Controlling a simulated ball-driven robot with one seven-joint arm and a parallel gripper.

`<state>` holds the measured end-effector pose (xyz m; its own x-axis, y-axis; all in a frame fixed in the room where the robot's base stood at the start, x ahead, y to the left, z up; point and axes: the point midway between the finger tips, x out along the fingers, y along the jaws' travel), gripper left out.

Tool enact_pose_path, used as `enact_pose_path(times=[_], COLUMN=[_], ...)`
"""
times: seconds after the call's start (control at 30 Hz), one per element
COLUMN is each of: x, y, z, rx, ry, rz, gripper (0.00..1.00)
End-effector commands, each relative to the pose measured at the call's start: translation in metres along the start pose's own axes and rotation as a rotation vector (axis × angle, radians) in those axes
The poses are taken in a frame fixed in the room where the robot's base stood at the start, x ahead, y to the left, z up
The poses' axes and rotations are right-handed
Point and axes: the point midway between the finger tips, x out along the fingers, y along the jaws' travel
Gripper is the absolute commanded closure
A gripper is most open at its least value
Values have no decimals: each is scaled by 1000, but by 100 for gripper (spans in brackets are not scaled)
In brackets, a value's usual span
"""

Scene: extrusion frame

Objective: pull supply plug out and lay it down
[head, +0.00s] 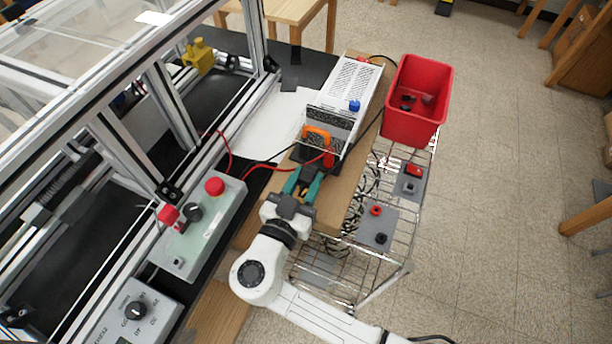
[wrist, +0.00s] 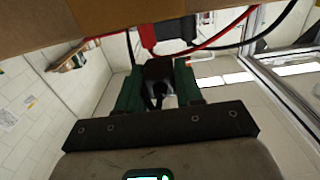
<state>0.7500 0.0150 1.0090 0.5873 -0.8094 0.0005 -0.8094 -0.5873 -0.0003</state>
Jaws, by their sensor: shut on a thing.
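The power supply (head: 345,95) is a white perforated box with an orange handle-like part (head: 317,132) and a blue knob on it. My gripper (head: 309,174) is at its front, low down, with teal fingers. In the wrist view my gripper (wrist: 158,72) is shut on a dark plug (wrist: 158,68). A red plug (head: 329,158) is beside it at the supply's front; it also shows in the wrist view (wrist: 147,36). Red and black leads run from there to the left. Whether the held plug is still seated in its socket is hidden.
A grey control box (head: 200,225) with red and dark knobs stands left of my gripper. A red bin (head: 417,100) stands to the right. Grey plates with red and black sockets (head: 377,225) lie on the wire rack. A metal extrusion frame (head: 150,110) fills the left.

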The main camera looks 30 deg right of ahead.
Motion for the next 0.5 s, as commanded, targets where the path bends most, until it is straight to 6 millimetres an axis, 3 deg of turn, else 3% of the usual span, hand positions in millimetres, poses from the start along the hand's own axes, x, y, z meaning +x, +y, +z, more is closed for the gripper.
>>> enact_pose_path(times=[0.5], x=[0], y=[0], z=[44], rx=[0], ry=[0], rz=[-1], gripper=[100])
